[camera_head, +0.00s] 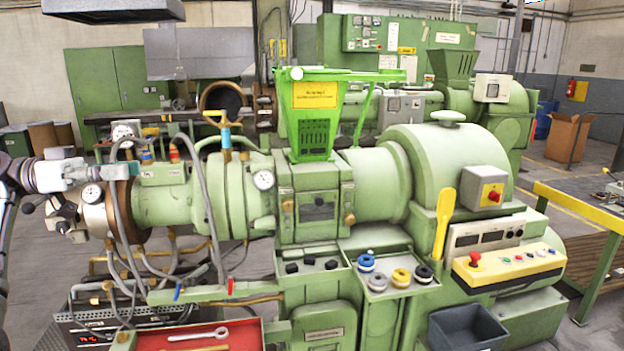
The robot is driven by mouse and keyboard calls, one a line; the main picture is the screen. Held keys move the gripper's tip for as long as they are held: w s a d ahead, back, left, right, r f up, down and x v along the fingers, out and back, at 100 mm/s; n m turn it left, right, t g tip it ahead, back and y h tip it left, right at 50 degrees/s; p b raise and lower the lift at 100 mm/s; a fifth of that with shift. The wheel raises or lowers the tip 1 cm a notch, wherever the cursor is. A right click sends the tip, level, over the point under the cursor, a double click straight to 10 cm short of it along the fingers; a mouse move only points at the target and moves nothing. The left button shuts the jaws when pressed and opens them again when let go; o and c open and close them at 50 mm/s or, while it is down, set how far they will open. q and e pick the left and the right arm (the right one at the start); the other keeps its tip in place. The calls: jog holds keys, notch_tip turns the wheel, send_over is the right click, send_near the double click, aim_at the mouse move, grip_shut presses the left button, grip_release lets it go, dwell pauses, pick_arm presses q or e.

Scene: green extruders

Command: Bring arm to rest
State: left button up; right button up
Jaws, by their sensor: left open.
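My left arm comes in at the left edge of the head view. My left gripper (100,173) is open and empty, pointing right. My right gripper is not in view.
A red tray (160,338) with a wrench (198,334) is at the front. A tray with blue, yellow and black spools (400,277) sits mid-machine. A dark bin (467,328) is at front right.

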pick_arm(q)
jog(key=w+d+f+n+t+y, duration=0.1)
jog(key=w+f+n+t+y, duration=0.25)
jog(key=f, duration=1.15)
jog(key=w+d+f+n+y, duration=0.2)
jog(key=w+f+n, duration=0.35)
jog(key=f, duration=0.85)
jog(key=s+f+n+g+y, duration=0.1)
jog(key=s+f+n+y, duration=0.3)
jog(key=f, duration=1.2)
jog(key=s+f+n+g+y, duration=0.15)
jog(key=s+f, duration=0.35)
jog(key=f, duration=1)
jog(key=s+f+g+y, duration=0.2)
jog(key=s+f+y, duration=0.3)
jog(key=s+f, duration=1.8)
jog(key=s+d+f+m, duration=0.1)
jog(key=s+d+f, duration=0.1)
jog(key=s, duration=0.8)
jog(key=s+d+f+m+g+y, duration=0.1)
jog(key=s+d+f, duration=0.1)
jog(key=s, duration=0.8)
jog(key=s+d+f+m, duration=0.1)
jog(key=s+f, duration=0.3)
jog(key=s, duration=0.6)
jog(key=shift+d+f+y, duration=0.3)
jog(key=shift+d+f, duration=0.05)
jog(key=shift+d, duration=0.35)
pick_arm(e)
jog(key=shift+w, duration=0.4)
